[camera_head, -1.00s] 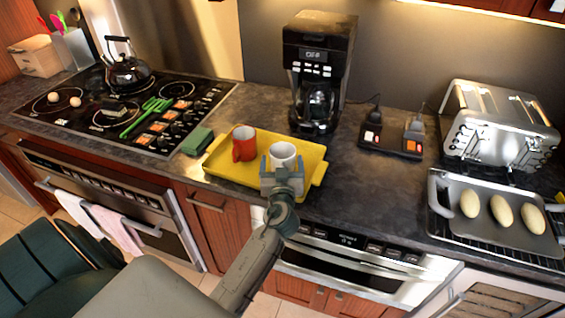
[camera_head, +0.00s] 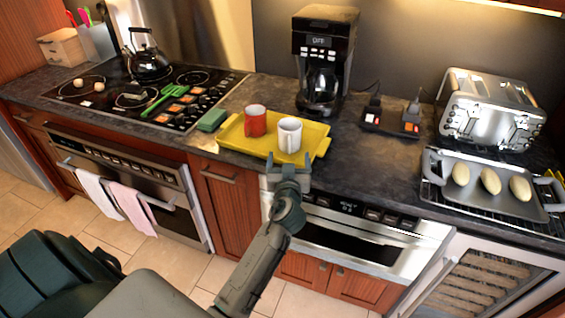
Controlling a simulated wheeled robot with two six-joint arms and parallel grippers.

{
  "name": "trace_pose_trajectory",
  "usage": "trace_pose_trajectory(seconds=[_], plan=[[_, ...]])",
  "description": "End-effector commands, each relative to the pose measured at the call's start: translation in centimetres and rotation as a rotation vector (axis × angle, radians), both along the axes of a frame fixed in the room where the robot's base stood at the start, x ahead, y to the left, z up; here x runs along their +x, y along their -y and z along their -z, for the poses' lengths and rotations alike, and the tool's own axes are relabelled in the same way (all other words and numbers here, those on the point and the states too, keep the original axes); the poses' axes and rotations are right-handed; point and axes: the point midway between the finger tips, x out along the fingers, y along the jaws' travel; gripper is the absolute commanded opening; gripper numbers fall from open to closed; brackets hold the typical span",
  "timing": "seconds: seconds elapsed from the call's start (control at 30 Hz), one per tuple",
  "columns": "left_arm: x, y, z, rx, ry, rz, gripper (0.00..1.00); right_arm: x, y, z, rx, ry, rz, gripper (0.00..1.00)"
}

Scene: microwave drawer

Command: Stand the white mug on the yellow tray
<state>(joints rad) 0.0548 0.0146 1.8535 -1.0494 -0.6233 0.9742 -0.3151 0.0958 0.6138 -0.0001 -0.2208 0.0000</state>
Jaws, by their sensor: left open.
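The white mug (camera_head: 290,135) stands upright on the yellow tray (camera_head: 234,142), toward its right end. A red mug (camera_head: 256,121) stands on the tray to the left of the white mug. My left gripper (camera_head: 288,163) is open and empty, just in front of the tray's front edge and apart from the white mug. My right gripper is not in view.
A coffee maker (camera_head: 325,62) stands behind the tray. A green sponge (camera_head: 212,119) lies left of it, beside the stove (camera_head: 150,95). A dark switch box (camera_head: 391,121), a toaster (camera_head: 490,108) and a pan (camera_head: 485,182) with food are at the right.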

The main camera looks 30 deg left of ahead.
Motion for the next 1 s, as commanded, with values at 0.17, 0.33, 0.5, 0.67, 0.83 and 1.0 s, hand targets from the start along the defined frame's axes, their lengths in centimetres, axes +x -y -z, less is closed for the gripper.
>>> trace_pose_trajectory(seconds=[0.17, 0.33, 0.5, 0.67, 0.83, 1.0], plan=[[0.1, 0.1, 0.0, 0.001, 0.001, 0.002, 0.83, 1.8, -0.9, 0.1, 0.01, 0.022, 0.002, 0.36], [0.1, 0.1, 0.1, 0.001, -0.004, 0.006, 0.83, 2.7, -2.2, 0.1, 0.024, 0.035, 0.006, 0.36], [-0.9, 1.2, 2.8, 0.004, -0.071, 0.092, 0.83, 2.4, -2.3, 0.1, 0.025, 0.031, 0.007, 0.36], [-2.9, 3.4, 7.9, 0.011, -0.182, 0.244, 0.83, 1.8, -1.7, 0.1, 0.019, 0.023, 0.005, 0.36], [-5.8, 4.7, 19.0, -0.01, -0.377, 0.357, 0.83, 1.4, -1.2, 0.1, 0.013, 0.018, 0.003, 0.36], [-10.9, 4.6, 32.0, -0.058, -0.613, 0.391, 0.83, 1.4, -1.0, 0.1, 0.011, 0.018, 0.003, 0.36]])
